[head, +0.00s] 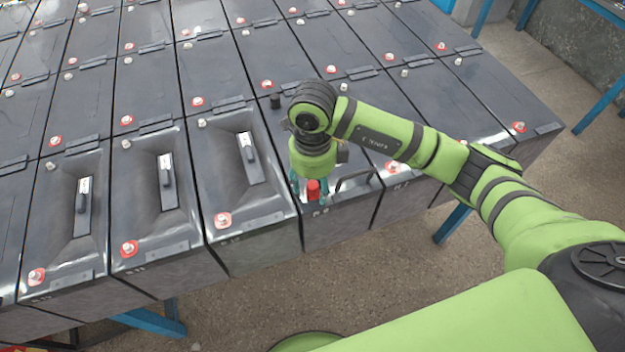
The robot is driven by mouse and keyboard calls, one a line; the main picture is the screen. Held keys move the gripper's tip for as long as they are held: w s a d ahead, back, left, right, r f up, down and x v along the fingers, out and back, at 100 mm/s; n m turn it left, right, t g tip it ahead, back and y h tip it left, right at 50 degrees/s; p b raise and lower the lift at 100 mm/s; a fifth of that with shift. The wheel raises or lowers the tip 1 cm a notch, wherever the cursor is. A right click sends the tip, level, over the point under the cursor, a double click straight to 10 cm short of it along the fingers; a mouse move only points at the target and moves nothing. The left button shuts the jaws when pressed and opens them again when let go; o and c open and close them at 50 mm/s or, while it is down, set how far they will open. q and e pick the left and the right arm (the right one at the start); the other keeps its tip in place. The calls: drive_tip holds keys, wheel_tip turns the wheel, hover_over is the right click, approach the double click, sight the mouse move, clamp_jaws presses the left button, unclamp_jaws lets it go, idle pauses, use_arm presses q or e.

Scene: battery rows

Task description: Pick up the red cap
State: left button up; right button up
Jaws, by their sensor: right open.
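The red cap (313,190) stands on the front edge of a dark battery (345,222) in the front row, right of the picture's middle. My right gripper (311,188) points down over the red cap, with its teal fingers to either side of it. The gripper is open. Whether the fingers touch the cap I cannot tell. My left gripper is not in view.
Rows of dark batteries (155,130) with red-ringed terminals fill the table. A black cap (275,101) stands behind my right gripper. Bare floor (400,265) lies in front.

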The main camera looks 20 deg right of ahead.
drive_tip(key=shift+s, duration=0.1)
drive_tip(key=c, duration=0.6)
drive_tip(key=shift+c, duration=1.3)
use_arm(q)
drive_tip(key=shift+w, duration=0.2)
